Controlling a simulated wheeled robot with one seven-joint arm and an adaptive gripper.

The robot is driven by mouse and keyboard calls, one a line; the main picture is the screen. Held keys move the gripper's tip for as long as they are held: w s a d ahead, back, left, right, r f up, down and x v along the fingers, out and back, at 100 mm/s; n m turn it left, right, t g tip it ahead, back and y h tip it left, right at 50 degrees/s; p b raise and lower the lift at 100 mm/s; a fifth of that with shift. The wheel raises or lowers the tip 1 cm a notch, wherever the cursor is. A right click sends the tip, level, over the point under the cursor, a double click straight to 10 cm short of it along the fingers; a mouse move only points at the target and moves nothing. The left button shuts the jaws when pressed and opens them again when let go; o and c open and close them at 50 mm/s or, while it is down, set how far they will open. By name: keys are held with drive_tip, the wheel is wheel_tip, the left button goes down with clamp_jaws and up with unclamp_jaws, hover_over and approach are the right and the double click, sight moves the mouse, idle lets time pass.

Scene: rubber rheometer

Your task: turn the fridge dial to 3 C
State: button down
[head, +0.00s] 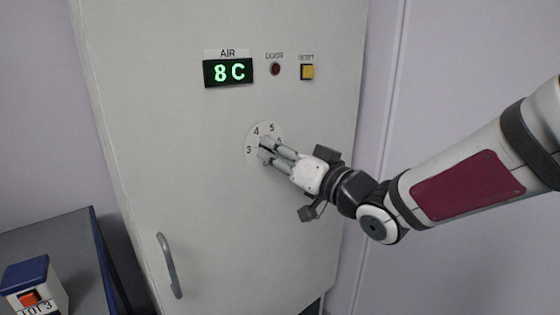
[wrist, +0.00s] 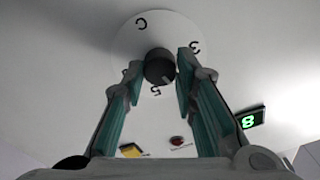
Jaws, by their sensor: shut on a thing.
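The white fridge (head: 215,200) has a round dial plate (head: 252,132) with numbers 3, 4, 5 and 6 showing in the head view. My gripper (head: 265,150) reaches it from the right and covers its middle. In the wrist view, the dark round knob (wrist: 158,67) sits between the fingers of my gripper (wrist: 160,65), which is shut on it. The figures 5, 3 and C show on the plate around it; the right finger hides part of the scale. The AIR display (head: 228,72) reads 8 C in green.
A dark red DOOR lamp (head: 275,69) and a yellow button (head: 307,72) sit right of the display. The fridge handle (head: 168,265) is at the lower left. A grey table (head: 50,248) with a blue-topped box (head: 32,288) stands left of the fridge.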

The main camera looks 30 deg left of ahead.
drive_tip(key=shift+n+g+h+b, duration=0.3)
drive_tip(key=shift+n+g+b, duration=0.2)
drive_tip(key=shift+n+b, duration=5.95)
drive_tip(key=n+p, duration=0.2)
drive_tip(key=n, duration=0.1)
drive_tip(key=c, duration=1.3)
unclamp_jaws()
drive_tip(key=shift+d, duration=0.1)
